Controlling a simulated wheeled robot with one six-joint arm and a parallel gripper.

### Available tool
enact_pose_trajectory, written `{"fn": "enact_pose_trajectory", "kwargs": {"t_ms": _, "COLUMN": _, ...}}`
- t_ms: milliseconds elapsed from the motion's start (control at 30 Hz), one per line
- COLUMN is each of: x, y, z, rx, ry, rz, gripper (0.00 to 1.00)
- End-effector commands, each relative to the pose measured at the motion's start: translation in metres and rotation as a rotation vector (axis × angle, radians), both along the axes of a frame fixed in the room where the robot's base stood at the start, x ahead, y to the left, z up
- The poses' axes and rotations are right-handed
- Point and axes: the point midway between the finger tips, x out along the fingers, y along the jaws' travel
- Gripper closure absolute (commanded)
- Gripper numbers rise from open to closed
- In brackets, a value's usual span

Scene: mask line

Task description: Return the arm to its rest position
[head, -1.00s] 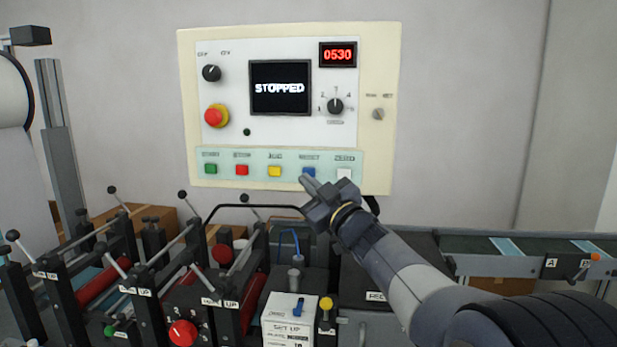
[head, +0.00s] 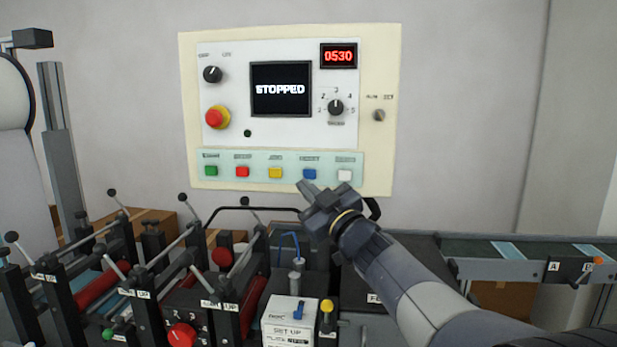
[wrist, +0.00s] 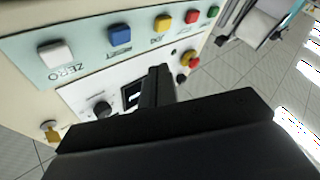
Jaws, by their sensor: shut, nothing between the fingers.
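My gripper (head: 306,190) is shut and empty. In the head view its tip is just below the blue button and the white button of the control panel (head: 390,60), on my side of it. I cannot tell the exact gap to the panel. In the wrist view my gripper (wrist: 158,72) points toward the panel face, with the blue button (wrist: 120,35) and the white button marked ZERO (wrist: 56,54) to its upper left. The panel screen (head: 280,88) reads STOPPED and the red counter (head: 338,56) reads 0530. My arm reaches in from the lower right.
Black machine stations with rollers and levers (head: 150,270) fill the lower left. A white SET UP box (head: 288,318) stands low in the middle. A conveyor (head: 500,247) runs to the right behind my arm. The wall beside the panel is clear.

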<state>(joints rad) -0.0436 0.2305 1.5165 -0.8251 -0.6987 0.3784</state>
Motion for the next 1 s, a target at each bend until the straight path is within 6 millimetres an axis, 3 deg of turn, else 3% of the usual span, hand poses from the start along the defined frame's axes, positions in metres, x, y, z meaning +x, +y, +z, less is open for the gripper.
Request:
{"fn": "enact_pose_trajectory", "kwargs": {"t_ms": 300, "x": 0.024, "y": -0.005, "z": 0.001, "rx": 0.000, "ry": 0.004, "rz": -0.002, "gripper": 1.00}}
{"fn": "enact_pose_trajectory", "kwargs": {"t_ms": 700, "x": -0.028, "y": 0.006, "z": 0.000, "rx": 0.000, "ry": -0.001, "rz": 0.000, "gripper": 1.00}}
{"fn": "enact_pose_trajectory", "kwargs": {"t_ms": 1000, "x": -0.038, "y": 0.008, "z": 0.000, "rx": 0.000, "ry": 0.000, "rz": 0.000, "gripper": 1.00}}
